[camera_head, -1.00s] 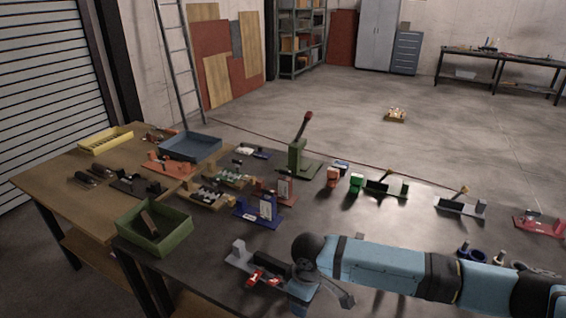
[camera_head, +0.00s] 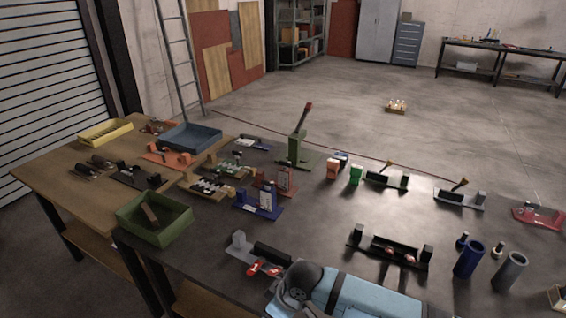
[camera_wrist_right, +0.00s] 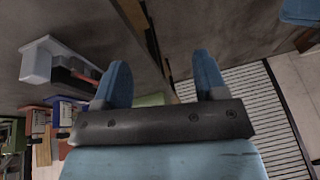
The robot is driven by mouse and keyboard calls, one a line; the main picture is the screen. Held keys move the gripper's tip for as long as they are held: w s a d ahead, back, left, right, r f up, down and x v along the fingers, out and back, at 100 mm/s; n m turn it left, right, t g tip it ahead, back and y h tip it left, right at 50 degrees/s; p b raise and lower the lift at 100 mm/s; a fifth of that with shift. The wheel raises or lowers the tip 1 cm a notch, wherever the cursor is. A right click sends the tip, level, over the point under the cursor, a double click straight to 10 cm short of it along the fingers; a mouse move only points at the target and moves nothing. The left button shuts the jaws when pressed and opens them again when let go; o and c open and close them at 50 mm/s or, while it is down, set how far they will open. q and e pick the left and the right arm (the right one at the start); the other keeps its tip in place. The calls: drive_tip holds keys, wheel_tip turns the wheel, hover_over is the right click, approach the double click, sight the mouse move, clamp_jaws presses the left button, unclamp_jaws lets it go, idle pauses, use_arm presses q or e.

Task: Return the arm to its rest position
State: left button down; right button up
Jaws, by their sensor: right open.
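My right arm (camera_head: 335,293) shows at the bottom edge of the head view, its blue links low over the front of the dark bench (camera_head: 330,232). Its fingers are hidden or out of frame there. In the right wrist view my right gripper (camera_wrist_right: 160,60) has its two blue fingers apart, with nothing between them. A grey fixture with a black bar and red parts (camera_head: 240,244) stands just left of the arm; a grey block shows at the left of the wrist view (camera_wrist_right: 38,64). My left gripper is not in view.
A green tray (camera_head: 176,231), a blue tray (camera_head: 190,137) and a yellow tray (camera_head: 105,132) are at the left. A black fixture (camera_head: 390,250), blue cylinder (camera_head: 468,260) and grey cylinder (camera_head: 509,272) stand to the right. Several small fixtures line the back. Bare bench lies mid-front.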

drive_tip(key=s+a+f+m+t+y, duration=0.2)
drive_tip(key=s+y, duration=0.1)
drive_tip(key=s, duration=0.1)
drive_tip(key=s+d+f+m+t+h, duration=0.1)
drive_tip(key=s+d+f+m+t, duration=0.1)
drive_tip(key=s+d, duration=0.2)
drive_tip(key=s+d+f+m+t+h, duration=0.1)
drive_tip(key=s+d+f+m+t, duration=0.1)
drive_tip(key=d, duration=0.9)
drive_tip(key=s+d+f+m+t+h, duration=0.2)
drive_tip(key=s+d+f+t, duration=0.1)
drive_tip(key=s+d, duration=0.3)
drive_tip(key=shift+s+d+m+t, duration=0.35)
drive_tip(key=shift+d+t, duration=0.25)
drive_tip(key=shift+d, duration=0.65)
